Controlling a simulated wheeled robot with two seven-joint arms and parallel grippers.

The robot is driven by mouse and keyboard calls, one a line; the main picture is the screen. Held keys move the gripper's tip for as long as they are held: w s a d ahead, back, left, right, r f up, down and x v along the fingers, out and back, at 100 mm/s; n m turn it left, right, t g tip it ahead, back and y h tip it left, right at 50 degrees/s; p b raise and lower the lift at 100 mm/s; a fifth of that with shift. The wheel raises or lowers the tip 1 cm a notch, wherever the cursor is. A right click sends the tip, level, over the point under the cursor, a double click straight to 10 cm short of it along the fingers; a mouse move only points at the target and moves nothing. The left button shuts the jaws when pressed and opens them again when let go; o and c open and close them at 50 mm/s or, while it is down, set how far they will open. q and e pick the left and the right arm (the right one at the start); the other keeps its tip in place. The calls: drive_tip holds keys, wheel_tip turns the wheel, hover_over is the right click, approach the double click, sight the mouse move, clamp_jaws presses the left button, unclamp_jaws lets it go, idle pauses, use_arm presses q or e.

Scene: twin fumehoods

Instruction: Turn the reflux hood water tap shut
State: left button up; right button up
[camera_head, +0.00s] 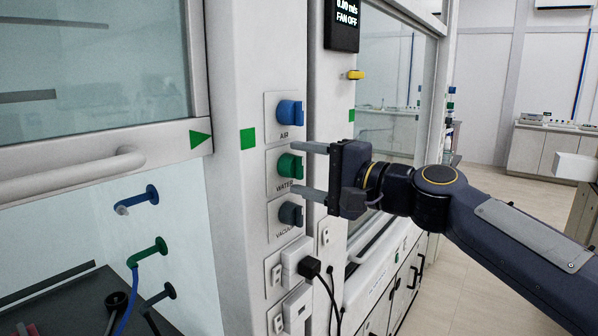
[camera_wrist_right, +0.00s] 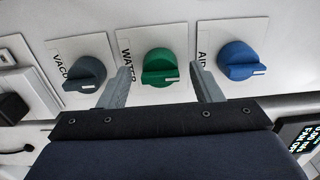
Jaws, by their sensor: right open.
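The green water tap knob (camera_head: 290,166) is on the hood's white post, between the blue air knob (camera_head: 290,112) above and the dark vacuum knob (camera_head: 290,214) below. My right gripper (camera_head: 304,168) is open, with one finger above the water knob and one below it, apart from it. In the right wrist view the green knob (camera_wrist_right: 160,68) sits between the two spread fingers (camera_wrist_right: 160,86), beyond their tips or level with them; I cannot tell exactly. Its white mark points toward lower right there. My left gripper is not in view.
Sockets with a black plug (camera_head: 309,267) and cable sit below the knobs. The left hood's sash handle (camera_head: 75,178) and a green outlet (camera_head: 150,252) with a blue hose are at left. A display (camera_head: 342,24) hangs above. Open floor lies at right.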

drive_tip(key=b+v, duration=0.1)
drive_tip(key=v, duration=0.5)
drive_tip(key=shift+d+b, duration=0.15)
drive_tip(key=shift+b, duration=0.2)
drive_tip(key=shift+s, duration=0.1)
drive_tip(key=s+d+f+n+g+h, duration=0.1)
drive_tip(key=s+d+f+h, duration=0.2)
drive_tip(key=f, duration=0.8)
drive_tip(key=s+d+f+n+g+h, duration=0.1)
drive_tip(key=s+d+f+h, duration=0.3)
drive_tip(key=s+f, duration=0.6)
drive_tip(key=d+f+n, duration=0.1)
drive_tip(key=d, duration=0.1)
drive_tip(key=shift+s+d+n, duration=0.3)
drive_tip(key=shift+s+d, duration=0.05)
drive_tip(key=s+d+f+g+h, duration=0.1)
drive_tip(key=s+f, duration=0.3)
drive_tip(key=f, duration=0.1)
drive_tip(key=s+d+f+n+g+h, duration=0.1)
drive_tip(key=s+d+f, duration=0.1)
drive_tip(key=f, duration=0.3)
drive_tip(key=s+d+f+n+g+h, duration=0.1)
drive_tip(key=s+f, duration=0.4)
drive_tip(key=shift+s+d+f+h, duration=0.25)
drive_tip(key=shift+s+d+h, duration=0.1)
drive_tip(key=shift+d+h, duration=0.05)
drive_tip(key=shift+c, duration=0.2)
